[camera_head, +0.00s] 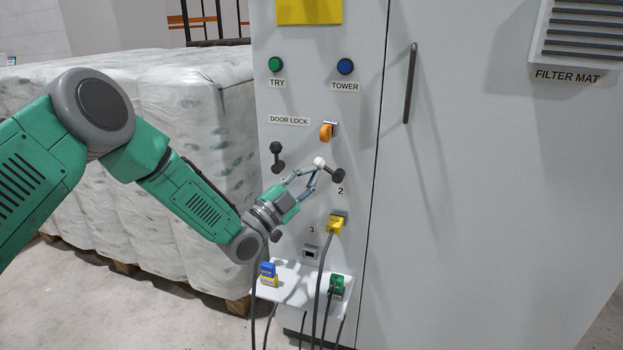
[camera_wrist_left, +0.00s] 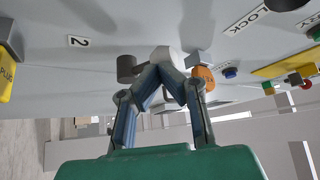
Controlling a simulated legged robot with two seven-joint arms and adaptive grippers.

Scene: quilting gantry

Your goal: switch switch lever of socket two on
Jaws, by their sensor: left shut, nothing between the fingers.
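The switch lever of socket two (camera_head: 337,176) is a dark knobbed lever just above the label "2" (camera_head: 340,190). It slants, its dark end pointing down and right. In the left wrist view its dark knob (camera_wrist_left: 130,68) stands beside a pale rounded piece at my fingertips. My left gripper (camera_head: 318,165) is shut and empty, its tips at the upper left end of this lever. They look very close; contact cannot be told. Socket two holds a yellow plug (camera_head: 336,224) with a dark cable. My right gripper is not in view.
Another dark lever (camera_head: 277,157) stands upright to the left. Below are an empty socket three (camera_head: 310,252) and a white shelf (camera_head: 300,290) with blue, yellow and green plugs. Wrapped pallets (camera_head: 150,110) stand left of the cabinet.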

